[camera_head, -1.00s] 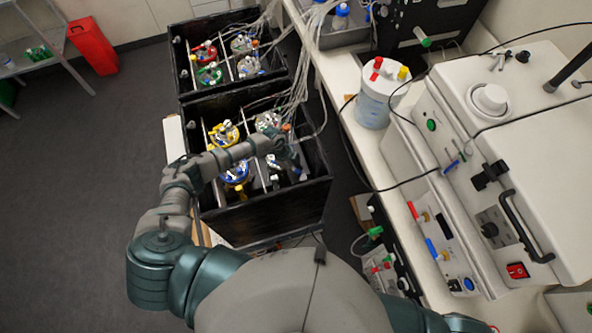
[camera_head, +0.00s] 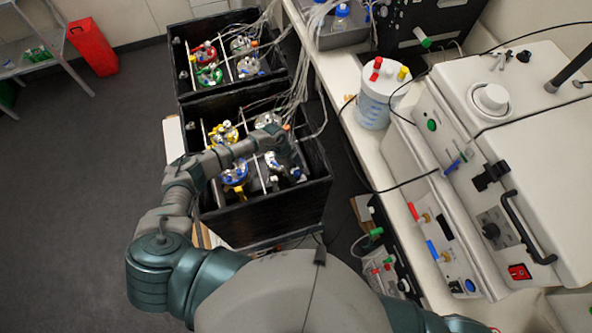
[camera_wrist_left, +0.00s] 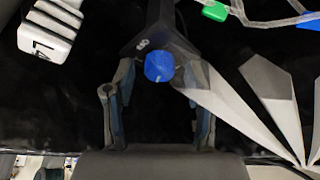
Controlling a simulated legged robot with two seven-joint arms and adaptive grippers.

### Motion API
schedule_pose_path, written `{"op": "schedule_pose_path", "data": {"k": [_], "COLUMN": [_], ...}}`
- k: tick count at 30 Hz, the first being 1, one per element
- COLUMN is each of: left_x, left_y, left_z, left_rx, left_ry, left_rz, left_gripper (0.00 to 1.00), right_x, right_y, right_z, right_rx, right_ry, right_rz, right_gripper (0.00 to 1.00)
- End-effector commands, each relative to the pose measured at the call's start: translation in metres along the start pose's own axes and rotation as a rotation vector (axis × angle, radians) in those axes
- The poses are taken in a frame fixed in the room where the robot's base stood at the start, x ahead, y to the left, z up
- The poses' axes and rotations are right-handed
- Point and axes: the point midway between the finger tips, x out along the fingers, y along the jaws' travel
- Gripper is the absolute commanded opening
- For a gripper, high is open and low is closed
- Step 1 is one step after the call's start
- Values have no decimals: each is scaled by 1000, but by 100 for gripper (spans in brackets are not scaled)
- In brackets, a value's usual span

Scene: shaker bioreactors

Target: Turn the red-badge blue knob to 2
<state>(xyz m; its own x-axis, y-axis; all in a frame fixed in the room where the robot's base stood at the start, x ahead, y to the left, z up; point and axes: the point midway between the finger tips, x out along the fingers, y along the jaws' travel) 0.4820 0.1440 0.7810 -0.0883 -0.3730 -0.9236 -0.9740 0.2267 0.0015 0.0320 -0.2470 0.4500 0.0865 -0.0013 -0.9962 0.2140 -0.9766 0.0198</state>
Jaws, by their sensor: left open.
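A blue knob (camera_wrist_left: 159,66) shows in the left wrist view on a dark, tapering fitting. It lies between the two fingers of my left gripper (camera_wrist_left: 158,85), which is open, with a gap on both sides. No red badge can be made out beside the knob. In the head view my left arm reaches over the front black box (camera_head: 268,222). The left gripper (camera_head: 288,160) is there over the right part of the box, small and hard to make out among the vessel fittings. My right gripper does not show.
The front box holds several vessels, including a yellow-topped one (camera_head: 223,133) and a blue-topped one (camera_head: 235,175). Tubes (camera_head: 300,80) hang over its back right. A second black box (camera_head: 190,95) stands behind. A bench with white machines (camera_head: 455,215) stands at the right.

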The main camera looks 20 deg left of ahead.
Motion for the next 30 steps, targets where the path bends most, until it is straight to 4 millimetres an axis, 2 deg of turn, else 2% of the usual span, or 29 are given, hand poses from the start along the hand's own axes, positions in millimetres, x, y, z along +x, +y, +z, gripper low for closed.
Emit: {"op": "schedule_pose_path", "data": {"k": [15,21,30], "left_x": [-100,-115,-116], "left_y": [-2,-1,-1], "left_z": [2,2,1], "left_rx": [1,0,0], "left_ry": [0,0,1], "left_rz": [-3,0,0], "left_gripper": [55,55,55], "right_x": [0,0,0], "right_y": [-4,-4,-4], "right_z": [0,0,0], "right_rx": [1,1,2], "right_ry": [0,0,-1], "right_rz": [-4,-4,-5], "right_gripper": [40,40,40]}}
